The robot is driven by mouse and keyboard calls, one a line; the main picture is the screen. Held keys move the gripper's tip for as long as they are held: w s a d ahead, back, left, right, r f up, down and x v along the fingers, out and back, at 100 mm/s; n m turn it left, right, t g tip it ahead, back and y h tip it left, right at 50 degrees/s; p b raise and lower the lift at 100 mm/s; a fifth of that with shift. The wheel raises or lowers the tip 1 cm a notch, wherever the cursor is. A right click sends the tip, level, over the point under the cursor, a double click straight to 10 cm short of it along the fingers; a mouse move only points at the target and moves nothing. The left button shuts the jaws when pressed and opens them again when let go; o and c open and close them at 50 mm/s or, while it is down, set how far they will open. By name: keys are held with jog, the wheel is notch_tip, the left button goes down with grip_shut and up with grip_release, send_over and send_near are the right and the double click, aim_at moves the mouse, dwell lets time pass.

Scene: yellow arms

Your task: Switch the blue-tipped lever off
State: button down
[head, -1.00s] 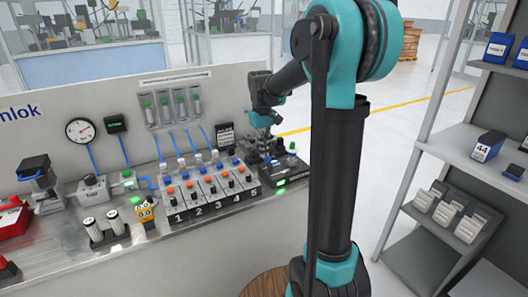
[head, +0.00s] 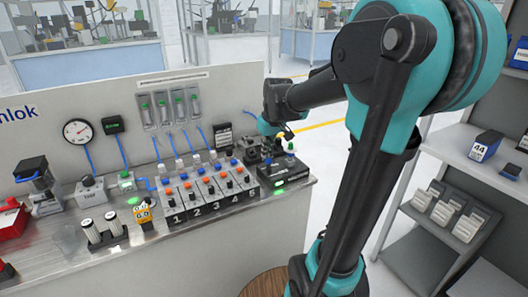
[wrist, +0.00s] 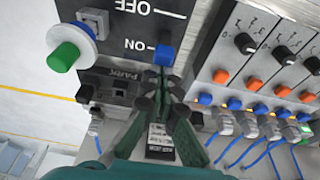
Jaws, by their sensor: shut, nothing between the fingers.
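The blue-tipped lever (wrist: 165,54) shows in the wrist view, its blue end beside the ON label and below the OFF label as pictured. It stands on a dark control box, which is in the head view (head: 284,172) at the right end of the bench. My gripper (wrist: 161,76) is shut and empty, its fingertips close below the blue tip in the wrist view. I cannot tell whether they touch it. In the head view, my gripper (head: 286,133) is small and dark above the box, and the lever cannot be made out.
A green-tipped knob (wrist: 68,56) stands left of the lever in the wrist view. A row of orange and blue buttons and black knobs (head: 206,190) lies left of the box in the head view. A grey shelf (head: 450,150) stands at the right.

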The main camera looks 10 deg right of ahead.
jog(key=s+t, duration=0.1)
jog(key=s+t+y, duration=0.1)
jog(key=t, duration=0.1)
jog(key=shift+d+r, duration=0.15)
jog(key=shift+d, duration=0.2)
jog(key=shift+r, duration=0.1)
jog(key=shift+r, duration=0.7)
jog(key=shift+w+a+r, duration=0.15)
jog(key=shift+w+r, duration=0.1)
jog(key=shift+w, duration=0.2)
jog(key=v, duration=0.9)
jog(key=shift+r, duration=0.25)
